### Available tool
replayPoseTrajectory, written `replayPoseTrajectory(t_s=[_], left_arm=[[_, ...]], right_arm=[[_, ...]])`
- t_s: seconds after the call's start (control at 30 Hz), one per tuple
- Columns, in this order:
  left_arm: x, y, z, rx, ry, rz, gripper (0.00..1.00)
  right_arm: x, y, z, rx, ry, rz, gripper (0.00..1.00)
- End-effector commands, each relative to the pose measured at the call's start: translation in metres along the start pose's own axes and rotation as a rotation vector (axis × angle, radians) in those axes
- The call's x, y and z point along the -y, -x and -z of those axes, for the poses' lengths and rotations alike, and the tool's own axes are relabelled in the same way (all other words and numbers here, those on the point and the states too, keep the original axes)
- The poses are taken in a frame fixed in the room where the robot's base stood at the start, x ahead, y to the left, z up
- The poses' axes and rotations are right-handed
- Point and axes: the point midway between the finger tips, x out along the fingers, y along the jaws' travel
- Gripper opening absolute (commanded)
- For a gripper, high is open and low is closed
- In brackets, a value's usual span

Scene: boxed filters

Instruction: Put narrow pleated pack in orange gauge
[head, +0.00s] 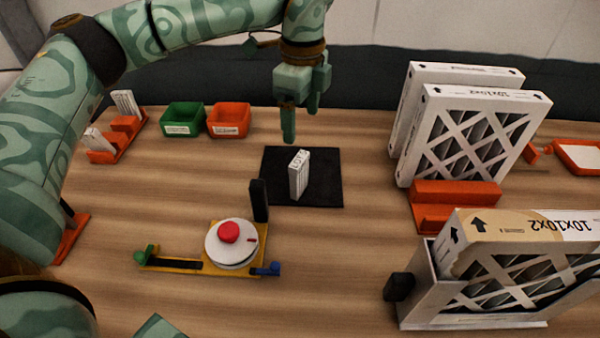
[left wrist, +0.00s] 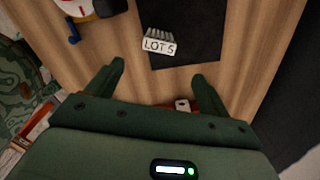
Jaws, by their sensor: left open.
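A small white pleated pack (head: 299,174) stands upright on a black mat (head: 325,190). It also shows in the left wrist view (left wrist: 158,42), with "LOT 5" on its face. My left gripper (head: 300,122) is open and empty, above and behind the pack, pointing down. In the left wrist view its spread fingers (left wrist: 158,80) are apart from the pack. An orange slotted holder (head: 130,125) at the back left has white pieces in it. Another orange piece (head: 70,238) is partly hidden by my left arm; I cannot tell which is the gauge. My right gripper is not in view.
Green (head: 182,118) and orange (head: 229,119) bins stand at the back. A yellow fixture (head: 215,262) with a white dial and black post is in front of the mat. Large boxed filters (head: 475,140) in an orange rack (head: 455,205) and a grey holder (head: 480,318) fill the right.

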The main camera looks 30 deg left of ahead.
Motion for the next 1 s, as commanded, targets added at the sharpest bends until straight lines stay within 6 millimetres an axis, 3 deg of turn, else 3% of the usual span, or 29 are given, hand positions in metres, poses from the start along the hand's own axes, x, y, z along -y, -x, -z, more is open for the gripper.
replayPoseTrajectory(t_s=[0.4,0.67,1.0], left_arm=[[0.0,-0.095,0.001,-0.003,0.006,-0.004,0.8],[0.0,-0.114,0.002,-0.004,0.005,-0.001,0.8],[-0.003,-0.162,0.003,-0.004,0.004,-0.002,0.8]], right_arm=[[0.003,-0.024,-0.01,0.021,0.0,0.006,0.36],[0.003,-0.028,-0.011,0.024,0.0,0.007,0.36],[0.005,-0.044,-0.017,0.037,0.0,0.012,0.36]])
